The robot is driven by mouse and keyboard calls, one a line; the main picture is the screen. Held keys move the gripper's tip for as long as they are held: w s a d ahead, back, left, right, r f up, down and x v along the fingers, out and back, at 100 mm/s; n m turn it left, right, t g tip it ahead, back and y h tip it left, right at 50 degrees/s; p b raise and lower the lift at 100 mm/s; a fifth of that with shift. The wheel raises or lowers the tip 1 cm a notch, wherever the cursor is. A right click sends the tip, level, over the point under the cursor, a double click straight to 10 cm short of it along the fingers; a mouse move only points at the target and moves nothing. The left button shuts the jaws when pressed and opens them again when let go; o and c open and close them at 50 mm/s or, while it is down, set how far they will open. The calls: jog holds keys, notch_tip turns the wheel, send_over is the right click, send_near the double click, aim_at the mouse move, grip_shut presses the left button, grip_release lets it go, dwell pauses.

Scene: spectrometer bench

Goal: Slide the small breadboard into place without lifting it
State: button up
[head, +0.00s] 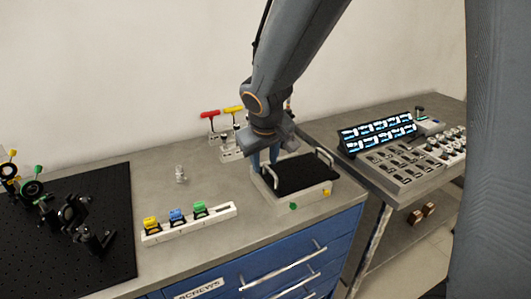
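The small breadboard (308,174) is a black-topped plate with a light rim and a raised handle on its left and right sides. It lies at the right end of the grey bench. My gripper (264,161) points down at the breadboard's left rear, its bluish fingers close to the left handle (269,178). The frame does not show clearly whether the fingers touch or grip that handle. A green knob (293,206) and a yellow knob (327,192) sit along the breadboard's front side.
A white rack (190,224) with yellow, blue and green pieces stands left of the breadboard. A large black breadboard (105,210) with optics lies far left. Red- and yellow-handled tools (222,113) stand behind. A side table (408,196) with a control panel stands right, across a gap.

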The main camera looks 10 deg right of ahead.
jog(key=shift+w+f, duration=0.15)
jog(key=shift+f, duration=0.25)
grip_shut()
dwell(1.3)
